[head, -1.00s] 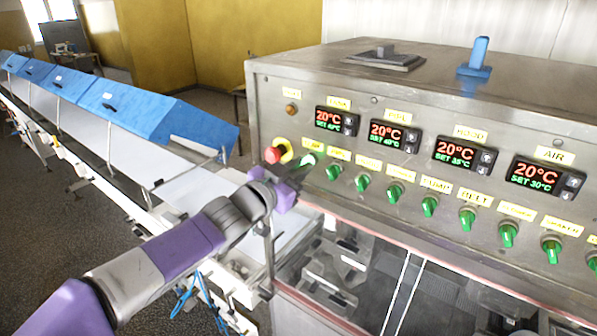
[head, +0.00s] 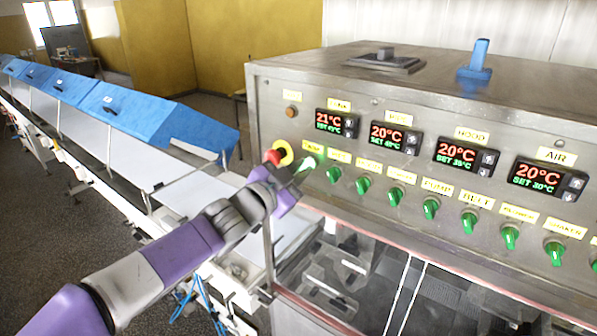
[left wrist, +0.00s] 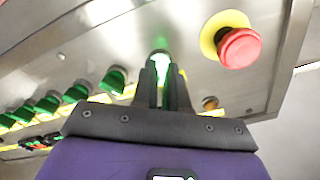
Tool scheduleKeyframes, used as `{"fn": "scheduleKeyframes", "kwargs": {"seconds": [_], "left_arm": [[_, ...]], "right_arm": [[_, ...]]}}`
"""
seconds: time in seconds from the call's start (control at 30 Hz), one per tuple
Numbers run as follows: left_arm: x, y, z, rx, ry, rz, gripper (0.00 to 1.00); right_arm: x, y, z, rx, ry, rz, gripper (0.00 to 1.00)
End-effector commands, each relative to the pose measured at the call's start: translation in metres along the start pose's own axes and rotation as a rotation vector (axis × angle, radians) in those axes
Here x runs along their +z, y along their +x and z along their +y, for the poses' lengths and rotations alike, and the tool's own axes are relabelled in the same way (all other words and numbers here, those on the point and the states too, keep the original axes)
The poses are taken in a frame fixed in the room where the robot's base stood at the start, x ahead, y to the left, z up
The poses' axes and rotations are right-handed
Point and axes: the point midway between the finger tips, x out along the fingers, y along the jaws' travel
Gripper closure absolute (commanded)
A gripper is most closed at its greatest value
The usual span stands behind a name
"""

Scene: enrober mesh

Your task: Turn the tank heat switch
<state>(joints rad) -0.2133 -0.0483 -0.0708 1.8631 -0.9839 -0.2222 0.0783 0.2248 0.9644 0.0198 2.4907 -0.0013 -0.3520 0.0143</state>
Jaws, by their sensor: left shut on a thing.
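The tank heat switch (head: 308,162) is the leftmost green knob in the row on the steel panel, and it glows bright green. It also shows glowing in the left wrist view (left wrist: 160,57). My left gripper (head: 300,174) is shut on this knob, its two dark fingers (left wrist: 164,84) at either side of it. The fingers partly hide the knob, so its exact angle is hard to read. The leftmost display (head: 328,122) above reads 21°C in red. My right gripper is not in view.
A red emergency button (head: 272,157) on a yellow ring sits just left of the switch. Several other green knobs (head: 430,207) run to the right, unlit. A conveyor with blue covers (head: 140,107) stands at the left. A glass-fronted opening lies below the panel.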

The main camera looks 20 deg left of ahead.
Motion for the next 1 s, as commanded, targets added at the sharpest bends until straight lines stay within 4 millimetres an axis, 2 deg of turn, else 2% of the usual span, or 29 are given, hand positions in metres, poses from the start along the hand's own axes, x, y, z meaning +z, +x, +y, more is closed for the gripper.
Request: {"fn": "scheduleKeyframes", "kwargs": {"seconds": [0.03, 0.07, 0.2, 0.57, 1.0], "left_arm": [[0.001, 0.000, 0.000, 0.000, 0.004, -0.002, 1.00], [0.001, 0.000, 0.000, 0.000, 0.004, -0.002, 0.84], [0.001, 0.000, 0.000, 0.000, 0.002, -0.001, 0.63], [0.000, -0.004, 0.000, 0.000, 0.001, -0.001, 0.62], [-0.002, -0.065, -0.001, -0.001, 0.002, 0.000, 0.62]], "right_arm": [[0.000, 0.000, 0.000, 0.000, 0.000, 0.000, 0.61], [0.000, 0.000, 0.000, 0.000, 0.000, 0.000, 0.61], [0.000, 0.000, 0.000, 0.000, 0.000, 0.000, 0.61], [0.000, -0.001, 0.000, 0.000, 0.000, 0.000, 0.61], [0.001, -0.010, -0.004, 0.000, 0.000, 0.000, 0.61]]}}
